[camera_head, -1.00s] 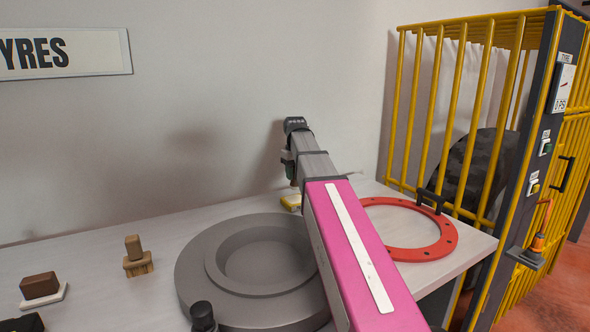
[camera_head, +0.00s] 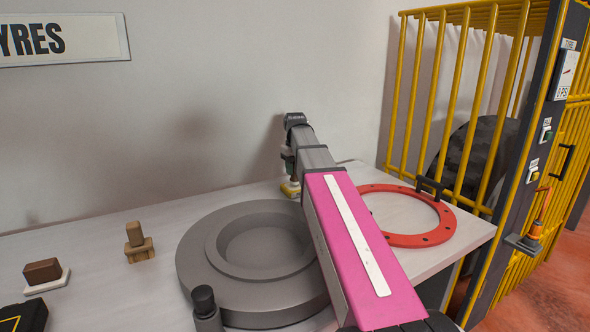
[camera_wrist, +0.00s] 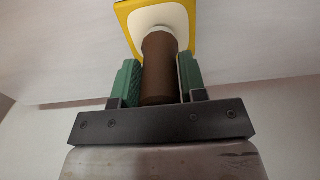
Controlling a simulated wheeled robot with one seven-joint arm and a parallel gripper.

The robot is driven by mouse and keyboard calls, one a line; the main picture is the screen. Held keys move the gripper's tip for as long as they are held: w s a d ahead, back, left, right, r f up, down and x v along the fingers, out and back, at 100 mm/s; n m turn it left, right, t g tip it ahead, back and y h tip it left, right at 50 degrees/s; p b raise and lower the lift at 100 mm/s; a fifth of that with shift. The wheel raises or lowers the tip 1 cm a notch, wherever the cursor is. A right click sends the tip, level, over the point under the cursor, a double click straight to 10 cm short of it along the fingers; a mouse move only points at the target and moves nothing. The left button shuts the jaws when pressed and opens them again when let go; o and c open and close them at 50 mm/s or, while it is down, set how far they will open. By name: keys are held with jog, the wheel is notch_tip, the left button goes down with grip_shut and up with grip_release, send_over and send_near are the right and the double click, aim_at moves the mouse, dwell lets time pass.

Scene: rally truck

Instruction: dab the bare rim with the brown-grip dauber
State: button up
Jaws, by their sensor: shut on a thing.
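My gripper (camera_head: 290,170) is at the back of the table, behind the grey rim. In the wrist view my gripper (camera_wrist: 157,80) has its green fingers closed around the brown grip (camera_wrist: 159,70) of the dauber. Past the grip are a pale collar and a yellow-edged white plate (camera_wrist: 126,12). The yellow plate also shows under the gripper in the head view (camera_head: 290,190); I cannot tell whether the dauber is clear of it. The bare grey rim (camera_head: 200,275), a wide disc with a round hollow, lies flat on the table. My arm covers its right edge.
A red-orange ring (camera_head: 447,222) with a dark handle lies at the right. A wooden block with a knob (camera_head: 139,248), a brown block on a white base (camera_head: 42,272) and a black item are at the left. A yellow cage (camera_head: 440,100) stands at the right.

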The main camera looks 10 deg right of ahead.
jog(key=shift+f, duration=0.6)
dwell(1.5)
jog(key=shift+r, duration=0.15)
jog(key=shift+r, duration=3.45)
